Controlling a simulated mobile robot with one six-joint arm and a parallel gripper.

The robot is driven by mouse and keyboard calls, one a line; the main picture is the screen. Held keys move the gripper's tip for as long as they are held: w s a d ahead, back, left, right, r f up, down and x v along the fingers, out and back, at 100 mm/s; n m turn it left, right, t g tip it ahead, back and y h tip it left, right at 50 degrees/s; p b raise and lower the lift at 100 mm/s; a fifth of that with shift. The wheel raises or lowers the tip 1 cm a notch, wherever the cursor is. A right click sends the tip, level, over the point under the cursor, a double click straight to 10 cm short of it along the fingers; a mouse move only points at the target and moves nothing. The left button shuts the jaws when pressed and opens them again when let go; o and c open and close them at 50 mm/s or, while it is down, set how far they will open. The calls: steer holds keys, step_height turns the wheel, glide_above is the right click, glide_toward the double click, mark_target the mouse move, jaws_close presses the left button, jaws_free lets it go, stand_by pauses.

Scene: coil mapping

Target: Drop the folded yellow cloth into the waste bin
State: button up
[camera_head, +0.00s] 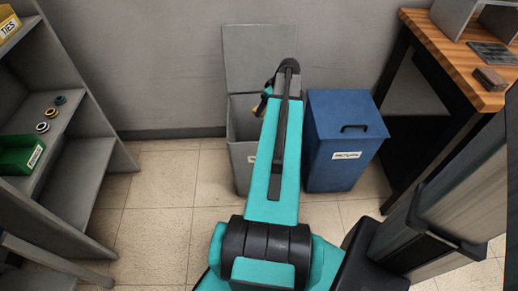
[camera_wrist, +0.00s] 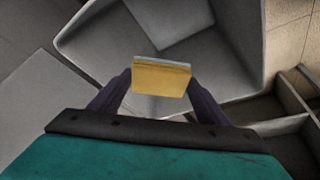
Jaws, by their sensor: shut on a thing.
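The folded yellow cloth (camera_wrist: 161,79) is between the two dark fingers of my gripper (camera_wrist: 160,88) in the wrist view. My gripper is shut on it. Below the cloth in that view is the open grey bin (camera_wrist: 225,50), and its inside looks empty where it shows. In the head view the grey bin (camera_head: 243,165) stands against the back wall with its lid raised.
A blue bin (camera_head: 340,150) with a shut lid and a label stands just right of the grey bin. A wooden-topped bench (camera_head: 470,50) is at the right. A grey shelf (camera_head: 75,140) with a green box (camera_head: 20,153) is at the left. The floor between is clear.

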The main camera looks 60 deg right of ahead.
steer(key=shift+f, duration=0.7)
steer(key=o, duration=1.1)
steer(key=shift+c, duration=0.2)
steer(key=shift+r, duration=0.1)
steer(key=p+v, duration=0.1)
steer(key=v, duration=1.2)
steer(key=shift+s+r, duration=0.15)
steer(key=shift+r, duration=0.15)
